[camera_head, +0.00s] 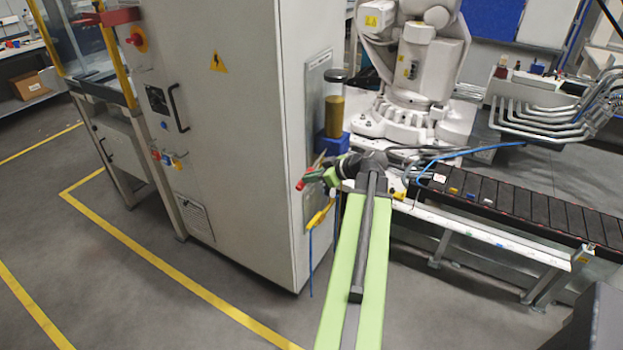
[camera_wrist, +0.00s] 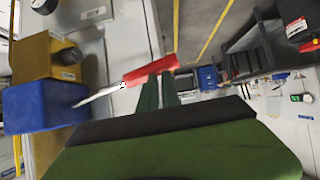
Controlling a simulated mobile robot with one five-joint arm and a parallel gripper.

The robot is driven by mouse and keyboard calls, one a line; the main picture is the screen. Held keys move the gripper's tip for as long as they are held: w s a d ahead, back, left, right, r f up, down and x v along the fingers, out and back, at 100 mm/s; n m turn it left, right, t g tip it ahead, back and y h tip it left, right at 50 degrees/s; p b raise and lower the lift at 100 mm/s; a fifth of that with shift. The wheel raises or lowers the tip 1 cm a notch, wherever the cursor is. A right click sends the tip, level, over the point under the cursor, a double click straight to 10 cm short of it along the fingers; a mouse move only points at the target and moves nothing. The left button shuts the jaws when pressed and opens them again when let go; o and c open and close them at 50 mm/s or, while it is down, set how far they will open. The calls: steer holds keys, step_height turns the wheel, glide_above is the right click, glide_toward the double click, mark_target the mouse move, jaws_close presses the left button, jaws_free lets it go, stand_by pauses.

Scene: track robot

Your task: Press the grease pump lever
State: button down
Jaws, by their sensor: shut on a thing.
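The grease pump (camera_head: 332,147) is mounted on the side of the grey cabinet, with a blue body and a clear reservoir (camera_head: 335,112) of amber grease above it. In the wrist view its blue body (camera_wrist: 40,105) is at the left. A metal lever rod runs from it to a red grip (camera_wrist: 150,69). The red lever grip also shows in the head view (camera_head: 309,176). My gripper (camera_head: 321,173) is at the lever. In the wrist view its green fingers (camera_wrist: 157,86) are shut on the red grip; the exact contact is partly hidden.
The tall grey cabinet (camera_head: 230,120) stands close on the left of my arm. A conveyor (camera_head: 520,208) and a white robot arm (camera_head: 420,75) are to the right and behind. A yellow object (camera_head: 321,215) hangs on the cabinet side below the lever. Open floor lies at the left.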

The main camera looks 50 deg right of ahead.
steer(key=shift+w+a, duration=0.15)
steer(key=shift+a, duration=0.05)
steer(key=w+a+r+p+v, duration=0.1)
steer(key=r+p+v, duration=0.1)
steer(key=p+v, duration=0.7)
steer(key=v, duration=0.4)
steer(key=shift+a, duration=0.3)
stand_by(0.8)
